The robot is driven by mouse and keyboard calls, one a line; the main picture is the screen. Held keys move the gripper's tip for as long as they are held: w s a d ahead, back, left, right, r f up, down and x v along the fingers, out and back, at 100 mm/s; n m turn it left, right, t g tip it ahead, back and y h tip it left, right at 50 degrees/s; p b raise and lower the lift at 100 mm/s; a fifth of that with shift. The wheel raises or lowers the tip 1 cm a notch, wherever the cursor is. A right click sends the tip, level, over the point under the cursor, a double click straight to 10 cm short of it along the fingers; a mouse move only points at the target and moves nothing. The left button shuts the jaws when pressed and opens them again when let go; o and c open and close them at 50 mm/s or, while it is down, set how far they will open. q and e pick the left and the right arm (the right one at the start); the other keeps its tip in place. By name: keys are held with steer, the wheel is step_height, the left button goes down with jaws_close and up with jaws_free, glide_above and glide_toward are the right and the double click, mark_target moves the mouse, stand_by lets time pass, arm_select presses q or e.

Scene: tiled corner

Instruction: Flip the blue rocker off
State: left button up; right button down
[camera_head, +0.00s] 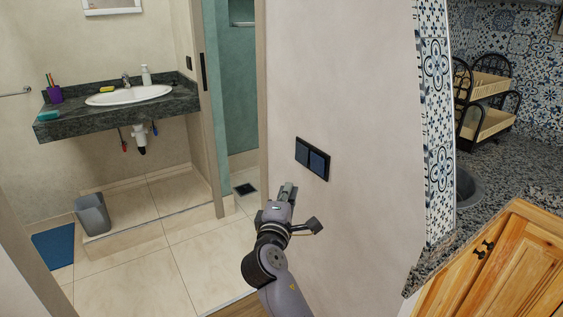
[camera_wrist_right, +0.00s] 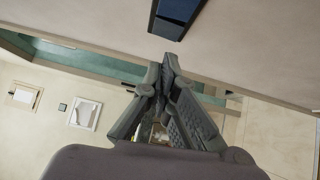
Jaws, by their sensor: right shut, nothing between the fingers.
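A dark wall switch plate (camera_head: 299,163) with two dark bluish rockers side by side is on the plain wall panel. The right rocker (camera_head: 319,163) looks slightly bluer; I cannot tell which way either is tipped. The plate also shows at the top of the right wrist view (camera_wrist_right: 176,20), partly cut off by the frame. My right gripper (camera_head: 289,188) is shut and empty, below and a little left of the plate, apart from it. In the right wrist view its fingertips (camera_wrist_right: 163,66) meet below the plate. My left gripper is not in view.
A tiled wall edge (camera_head: 436,130) and a granite counter (camera_head: 490,185) with a two-tier rack (camera_head: 486,105) stand at right. A doorway with a sink (camera_head: 129,95) and a grey bin (camera_head: 93,213) is at left. The wall around the plate is clear.

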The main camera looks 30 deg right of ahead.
steer(key=p, duration=0.1)
glide_toward(312, 154)
steer(key=w+a, duration=0.2)
steer(key=a, duration=0.1)
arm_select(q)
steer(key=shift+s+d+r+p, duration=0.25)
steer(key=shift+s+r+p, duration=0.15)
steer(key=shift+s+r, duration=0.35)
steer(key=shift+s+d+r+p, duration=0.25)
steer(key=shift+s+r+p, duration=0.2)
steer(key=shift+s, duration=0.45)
arm_select(e)
steer(key=shift+w+d+f, duration=0.1)
steer(key=shift+w+d, duration=0.3)
steer(key=shift+d, duration=0.6)
steer(key=shift+w+d+f, duration=0.1)
steer(key=shift+w+d, duration=0.3)
steer(key=shift+d, duration=0.6)
steer(key=shift+w+d, duration=0.35)
steer(key=shift+d, duration=0.6)
steer(key=shift+d+r, duration=0.2)
steer(key=shift+d, duration=0.05)
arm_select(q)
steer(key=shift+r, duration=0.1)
